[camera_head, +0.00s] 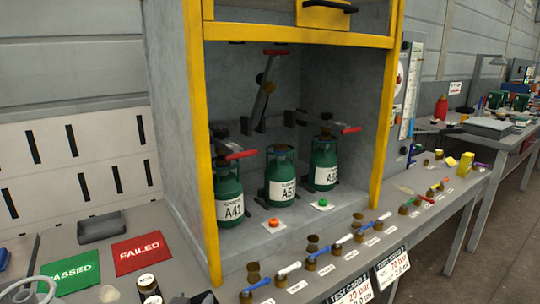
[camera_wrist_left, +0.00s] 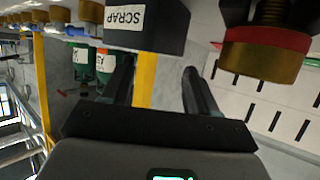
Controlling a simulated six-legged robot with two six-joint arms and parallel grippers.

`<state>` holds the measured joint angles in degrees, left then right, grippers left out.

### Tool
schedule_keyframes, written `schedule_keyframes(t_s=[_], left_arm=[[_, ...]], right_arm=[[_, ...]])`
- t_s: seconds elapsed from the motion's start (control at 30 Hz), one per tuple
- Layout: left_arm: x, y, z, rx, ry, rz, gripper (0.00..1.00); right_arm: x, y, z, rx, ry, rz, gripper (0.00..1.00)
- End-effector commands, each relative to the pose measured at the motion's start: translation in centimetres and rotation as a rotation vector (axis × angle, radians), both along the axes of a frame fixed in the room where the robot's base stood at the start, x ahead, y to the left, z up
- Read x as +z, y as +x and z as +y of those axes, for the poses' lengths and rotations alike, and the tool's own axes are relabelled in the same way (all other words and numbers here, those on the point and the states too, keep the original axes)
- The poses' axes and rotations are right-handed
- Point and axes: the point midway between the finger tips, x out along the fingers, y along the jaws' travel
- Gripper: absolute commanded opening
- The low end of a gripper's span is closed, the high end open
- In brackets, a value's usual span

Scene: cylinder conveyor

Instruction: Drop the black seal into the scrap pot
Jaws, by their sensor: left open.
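The scrap pot (camera_wrist_left: 140,22) is a dark box with a white SCRAP label, at the top middle of the left wrist view. My left gripper (camera_wrist_left: 158,68) is open, with its two dark fingers apart and nothing seen between them. The pot shows just beyond the fingertips; I cannot tell how far it is from them. I cannot make out the black seal in either view. My right gripper is not in view.
A brass fitting with a red ring (camera_wrist_left: 265,50) is beside the pot. A cabinet with a yellow frame (camera_head: 203,150) holds green cylinders (camera_head: 281,180). Red FAILED (camera_head: 139,252) and green PASSED (camera_head: 72,273) mats and a grey tray (camera_head: 102,228) lie left; small fittings line the bench front.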

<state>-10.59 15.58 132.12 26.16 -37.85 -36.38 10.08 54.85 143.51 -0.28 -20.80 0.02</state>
Motion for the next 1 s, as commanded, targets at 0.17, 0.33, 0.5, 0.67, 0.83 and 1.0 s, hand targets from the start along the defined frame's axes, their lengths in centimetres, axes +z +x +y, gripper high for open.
schedule_keyframes(t_s=[0.17, 0.33, 0.5, 0.67, 0.83, 1.0], left_arm=[[1.3, -2.4, 0.0, -0.002, 0.0, -0.002, 0.59], [3.3, -6.6, 0.2, -0.002, -0.001, -0.004, 0.59], [3.4, -9.3, 0.4, 0.003, -0.001, -0.01, 0.59], [4.5, -11.3, 0.4, 0.002, 0.0, -0.01, 0.59], [5.5, -13.2, 0.4, -0.001, -0.002, -0.009, 0.59], [6.1, -14.4, 0.5, 0.0, -0.001, -0.006, 0.59]], right_arm=[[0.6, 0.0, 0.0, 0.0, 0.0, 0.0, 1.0], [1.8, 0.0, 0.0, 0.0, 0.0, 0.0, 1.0], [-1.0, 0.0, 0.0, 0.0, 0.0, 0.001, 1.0], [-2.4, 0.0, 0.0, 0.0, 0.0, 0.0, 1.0], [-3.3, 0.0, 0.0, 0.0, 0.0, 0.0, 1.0], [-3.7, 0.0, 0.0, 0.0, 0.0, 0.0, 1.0]])
